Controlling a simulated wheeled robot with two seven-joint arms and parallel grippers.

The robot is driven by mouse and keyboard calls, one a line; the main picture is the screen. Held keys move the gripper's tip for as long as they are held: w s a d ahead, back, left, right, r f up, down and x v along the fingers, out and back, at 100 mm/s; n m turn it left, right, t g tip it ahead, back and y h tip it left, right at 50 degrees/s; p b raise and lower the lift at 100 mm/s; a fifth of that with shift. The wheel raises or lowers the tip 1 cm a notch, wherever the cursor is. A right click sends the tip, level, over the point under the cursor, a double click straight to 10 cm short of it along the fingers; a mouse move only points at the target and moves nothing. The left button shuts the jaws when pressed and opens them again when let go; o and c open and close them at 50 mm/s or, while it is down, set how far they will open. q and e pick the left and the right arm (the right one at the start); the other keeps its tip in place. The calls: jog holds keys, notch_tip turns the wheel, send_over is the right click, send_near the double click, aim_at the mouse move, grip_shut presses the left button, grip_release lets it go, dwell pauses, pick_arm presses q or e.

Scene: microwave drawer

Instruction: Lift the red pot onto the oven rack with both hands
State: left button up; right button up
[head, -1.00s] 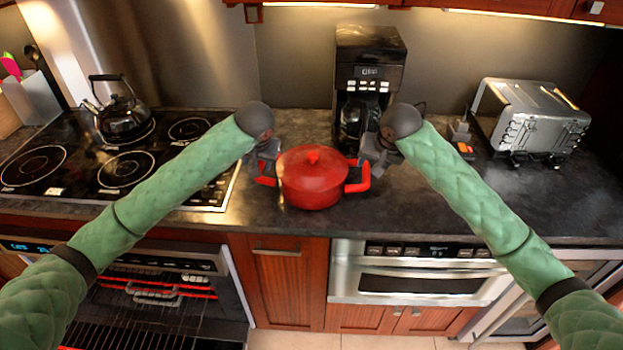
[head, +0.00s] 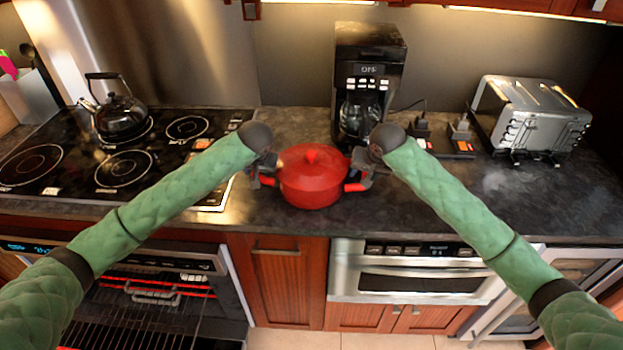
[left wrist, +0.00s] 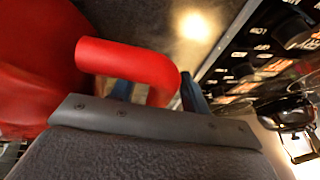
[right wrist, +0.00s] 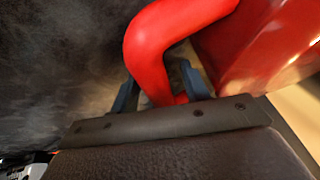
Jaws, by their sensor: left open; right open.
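The red pot (head: 312,182), lid on, stands upright on the dark counter between my two grippers. My left gripper (head: 262,172) is at its left handle. In the left wrist view the red handle (left wrist: 135,62) passes between the open fingers (left wrist: 155,95). My right gripper (head: 362,172) is at the right handle. In the right wrist view that handle (right wrist: 150,50) lies between the open fingers (right wrist: 160,90). The oven rack (head: 125,318) shows at lower left, in the open oven below the cooktop.
A coffee maker (head: 368,85) stands just behind the pot. The cooktop (head: 70,165) with a kettle (head: 120,112) is to the left. The counter (head: 470,205) at front right is clear.

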pick_arm(q)
jog(key=shift+c, duration=0.5)
pick_arm(e)
jog(key=shift+c, duration=0.5)
pick_arm(q)
grip_shut()
pick_arm(e)
grip_shut()
pick_arm(q)
jog(key=shift+w+r, duration=0.1)
jog(key=shift+w, duration=0.1)
pick_arm(e)
jog(key=shift+w+r, duration=0.15)
jog(key=shift+w, duration=0.05)
